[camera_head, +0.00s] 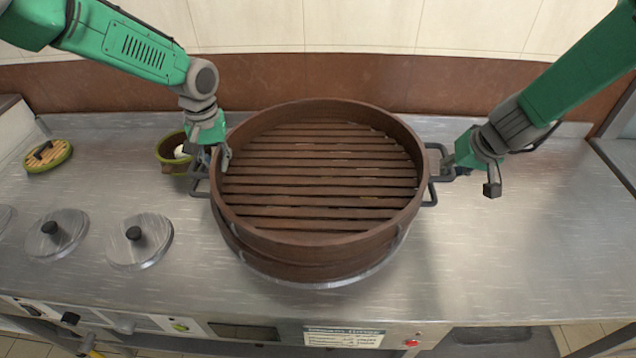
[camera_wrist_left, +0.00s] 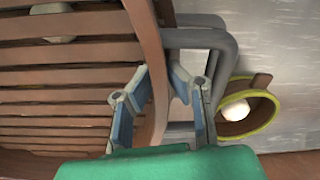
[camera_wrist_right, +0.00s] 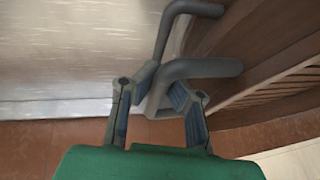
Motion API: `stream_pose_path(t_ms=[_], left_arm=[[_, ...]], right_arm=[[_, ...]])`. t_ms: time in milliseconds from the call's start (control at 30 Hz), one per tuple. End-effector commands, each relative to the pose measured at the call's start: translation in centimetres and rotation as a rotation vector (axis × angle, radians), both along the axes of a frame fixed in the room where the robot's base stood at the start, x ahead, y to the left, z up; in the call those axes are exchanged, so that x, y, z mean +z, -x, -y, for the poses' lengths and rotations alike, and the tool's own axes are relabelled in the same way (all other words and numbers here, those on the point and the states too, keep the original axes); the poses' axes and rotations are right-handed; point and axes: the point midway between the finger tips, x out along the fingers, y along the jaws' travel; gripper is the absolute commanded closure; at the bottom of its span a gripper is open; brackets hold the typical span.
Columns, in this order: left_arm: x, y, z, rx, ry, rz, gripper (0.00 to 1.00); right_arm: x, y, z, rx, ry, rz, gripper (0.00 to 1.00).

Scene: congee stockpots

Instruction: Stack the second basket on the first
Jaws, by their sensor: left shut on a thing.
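The upper brown slatted basket (camera_head: 318,240) sits on or just above the lower basket (camera_head: 300,270); I cannot tell if they touch all round. The lower basket is mostly hidden, with a steel rim (camera_head: 322,284) below it. My left gripper (camera_head: 222,155) is shut on the upper basket's left rim; in the left wrist view its fingers (camera_wrist_left: 160,90) straddle the wall beside a grey handle (camera_wrist_left: 205,40). My right gripper (camera_head: 455,170) is at the right side, its fingers (camera_wrist_right: 163,92) around a grey basket handle (camera_wrist_right: 205,68); whether they grip it is unclear.
A green-rimmed bowl (camera_head: 172,160) with a white item stands close behind my left gripper. The steel counter (camera_head: 530,240) is clear at right. A wall (camera_head: 400,82) bounds the back.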

Motion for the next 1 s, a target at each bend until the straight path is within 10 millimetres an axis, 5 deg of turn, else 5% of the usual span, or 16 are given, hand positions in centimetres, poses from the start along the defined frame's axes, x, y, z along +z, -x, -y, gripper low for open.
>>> stream_pose_path(t_ms=[33, 100, 733, 1000], left_arm=[[-0.5, 0.0, -1.0, 0.005, -0.009, -0.003, 0.86], [-0.4, 0.1, -1.2, 0.006, -0.005, -0.003, 0.68], [-0.1, 0.0, -0.5, 0.004, -0.005, -0.003, 0.68], [3.6, -0.2, -0.2, 0.006, -0.01, 0.001, 0.68]], right_arm=[[-0.2, -0.2, 0.5, -0.01, 0.013, 0.005, 0.92], [0.1, -0.1, 0.2, -0.009, 0.013, 0.004, 0.74], [-0.1, -0.1, 0.1, 0.0, 0.003, 0.0, 0.74], [-0.1, 0.0, 0.1, 0.001, 0.001, 0.0, 0.74]])
